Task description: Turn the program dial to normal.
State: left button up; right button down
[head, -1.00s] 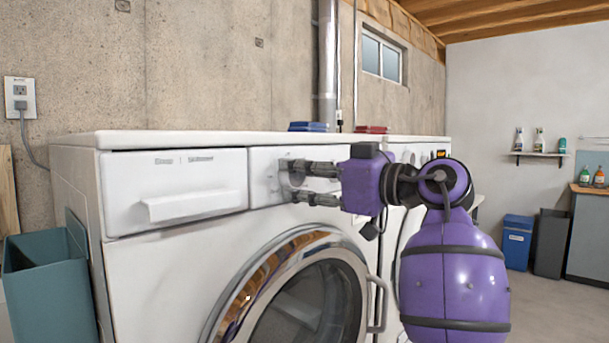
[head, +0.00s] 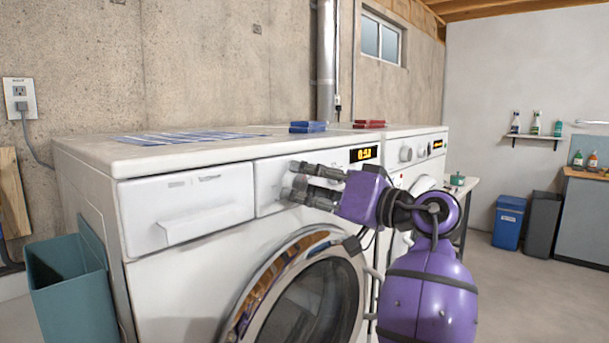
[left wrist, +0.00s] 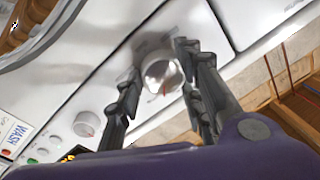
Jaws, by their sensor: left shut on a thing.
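The program dial (left wrist: 162,72) is a round pale knob with a red mark on the white front panel of the left washing machine (head: 155,295). In the left wrist view it sits between the two fingers of my left gripper (left wrist: 158,78), which is shut on it. In the head view the left gripper (head: 297,180) reaches the panel from the right, and its fingers mostly hide the dial. The setting labels around the dial are too blurred to read. My right gripper is not in view.
A smaller knob (left wrist: 87,123) sits beside the dial, near a lit display (head: 364,154). The detergent drawer (head: 188,207) is shut at the left. The round door (head: 315,300) is below. A teal bin (head: 70,290) stands at the left and a second machine (head: 408,176) at the right.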

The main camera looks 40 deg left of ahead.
pick_arm(q)
jog(key=shift+w+d+r+m+p, duration=0.15)
jog(key=shift+m+p, duration=0.25)
jog(key=shift+m, duration=0.3)
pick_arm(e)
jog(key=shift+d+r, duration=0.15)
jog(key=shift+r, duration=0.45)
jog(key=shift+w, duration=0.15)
pick_arm(q)
jog(key=o, duration=0.9)
jog(key=shift+o, duration=1)
jog(key=shift+f, duration=0.2)
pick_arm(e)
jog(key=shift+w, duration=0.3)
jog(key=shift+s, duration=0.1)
pick_arm(q)
jog(key=d, duration=1.2)
jog(key=shift+f, duration=0.35)
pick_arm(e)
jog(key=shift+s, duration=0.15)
pick_arm(q)
jog(key=shift+a, duration=0.1)
